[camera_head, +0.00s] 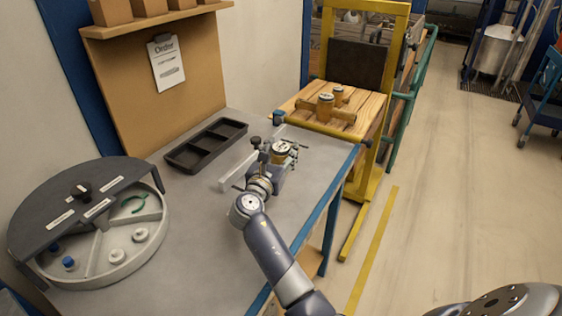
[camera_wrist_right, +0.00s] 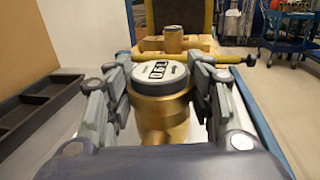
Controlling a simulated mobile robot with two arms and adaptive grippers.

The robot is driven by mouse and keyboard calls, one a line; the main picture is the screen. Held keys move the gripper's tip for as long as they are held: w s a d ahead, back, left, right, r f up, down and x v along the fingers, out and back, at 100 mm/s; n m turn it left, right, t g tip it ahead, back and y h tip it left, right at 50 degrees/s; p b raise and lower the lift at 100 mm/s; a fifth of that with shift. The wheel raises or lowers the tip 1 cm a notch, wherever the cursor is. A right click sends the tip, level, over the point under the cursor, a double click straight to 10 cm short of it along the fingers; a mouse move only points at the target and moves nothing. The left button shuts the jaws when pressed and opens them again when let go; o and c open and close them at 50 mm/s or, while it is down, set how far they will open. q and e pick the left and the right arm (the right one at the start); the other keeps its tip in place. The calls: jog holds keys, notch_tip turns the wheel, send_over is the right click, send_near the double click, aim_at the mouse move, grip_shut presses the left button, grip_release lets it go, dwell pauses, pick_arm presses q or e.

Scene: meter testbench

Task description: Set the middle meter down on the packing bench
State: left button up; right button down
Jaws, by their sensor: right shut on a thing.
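A brass meter with a white dial (camera_head: 281,149) is held by my right gripper (camera_head: 277,157) over the far part of the grey bench (camera_head: 208,215). In the right wrist view the meter (camera_wrist_right: 160,92) sits upright between the two fingers, which are shut on it. Whether its underside touches the bench cannot be told. Two more brass meters (camera_head: 325,105) stand on the wooden table behind; one also shows in the right wrist view (camera_wrist_right: 173,40). My left gripper is not in view.
A black compartment tray (camera_head: 206,144) lies left of my gripper, next to a pale rail (camera_head: 237,170). A round sectioned container (camera_head: 100,250) with a dark half lid stands at the left. A yellow frame (camera_head: 385,100) rises by the wooden table (camera_head: 365,112). Open bench surface lies in front.

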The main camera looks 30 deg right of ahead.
aim_at(281, 161)
jog(key=shift+f, duration=1.6)
jog(key=shift+f, duration=0.1)
jog(key=c, duration=0.7)
grip_release()
jog(key=shift+f, duration=0.15)
jog(key=shift+c, duration=0.2)
jog(key=shift+s, duration=0.1)
jog(key=shift+r, duration=0.2)
jog(key=p+v, duration=0.3)
jog(key=v, duration=0.7)
jog(key=shift+s+a+p, duration=0.1)
jog(key=shift+a+p, duration=0.1)
jog(key=shift+p, duration=0.15)
jog(key=shift+v, duration=0.8)
jog(key=shift+f, duration=0.1)
